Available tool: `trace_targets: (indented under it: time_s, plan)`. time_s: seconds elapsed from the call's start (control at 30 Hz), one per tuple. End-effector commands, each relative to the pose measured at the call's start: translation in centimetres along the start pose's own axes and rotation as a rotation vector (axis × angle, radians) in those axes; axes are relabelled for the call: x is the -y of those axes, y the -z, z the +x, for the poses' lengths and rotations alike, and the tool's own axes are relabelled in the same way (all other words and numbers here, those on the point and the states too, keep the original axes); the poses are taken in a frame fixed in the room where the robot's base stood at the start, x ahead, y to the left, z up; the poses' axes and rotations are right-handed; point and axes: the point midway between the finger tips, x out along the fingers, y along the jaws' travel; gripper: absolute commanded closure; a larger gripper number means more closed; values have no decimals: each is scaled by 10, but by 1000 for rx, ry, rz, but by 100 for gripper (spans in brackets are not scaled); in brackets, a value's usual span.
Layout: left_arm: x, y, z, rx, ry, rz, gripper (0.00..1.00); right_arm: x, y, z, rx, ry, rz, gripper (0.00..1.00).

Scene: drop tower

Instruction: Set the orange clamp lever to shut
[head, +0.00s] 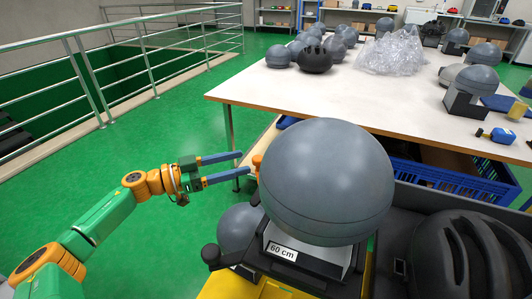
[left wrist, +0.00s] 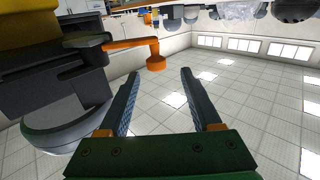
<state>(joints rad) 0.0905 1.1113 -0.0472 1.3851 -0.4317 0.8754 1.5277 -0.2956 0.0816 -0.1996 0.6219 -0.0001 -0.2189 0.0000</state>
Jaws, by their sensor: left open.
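The orange clamp lever (head: 257,162) shows only as a small piece at the left edge of a large grey headform (head: 325,180), which hides the rest. In the left wrist view the lever (left wrist: 130,44) is an arm sticking out from a dark clamp body (left wrist: 85,45), with a round orange knob (left wrist: 156,62) at its end. My left gripper (head: 245,163) is open and empty, its two blue-grey fingers pointing at the lever. In the left wrist view the knob is just beyond the fingertips (left wrist: 158,74), apart from them as far as I can tell. My right gripper is out of view.
The headform sits on a stand labelled 60 cm (head: 282,252), with a black knob (head: 211,254) at its left. A black helmet (head: 465,255) is at right. A white table (head: 390,105) is beyond. Green floor (head: 170,125) is clear at left.

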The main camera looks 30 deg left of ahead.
Motion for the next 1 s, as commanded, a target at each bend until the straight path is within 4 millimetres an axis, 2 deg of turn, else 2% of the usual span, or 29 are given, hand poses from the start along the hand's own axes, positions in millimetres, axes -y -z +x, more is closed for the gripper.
trace_targets:
  time_s: [0.33, 0.5, 0.7, 0.93, 1.0]
  plan:
    - [0, 2, 55, -4, 1, -1, 35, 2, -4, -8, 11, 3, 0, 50]
    - [0, 1, 64, -1, 1, 1, 35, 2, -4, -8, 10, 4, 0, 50]
    - [0, 0, 64, 0, 2, 1, 35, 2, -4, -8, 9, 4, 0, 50]
    - [0, 0, 64, 0, 2, 1, 97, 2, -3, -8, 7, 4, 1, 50]
    - [0, 0, 64, 0, 2, 0, 100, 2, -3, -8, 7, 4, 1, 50]
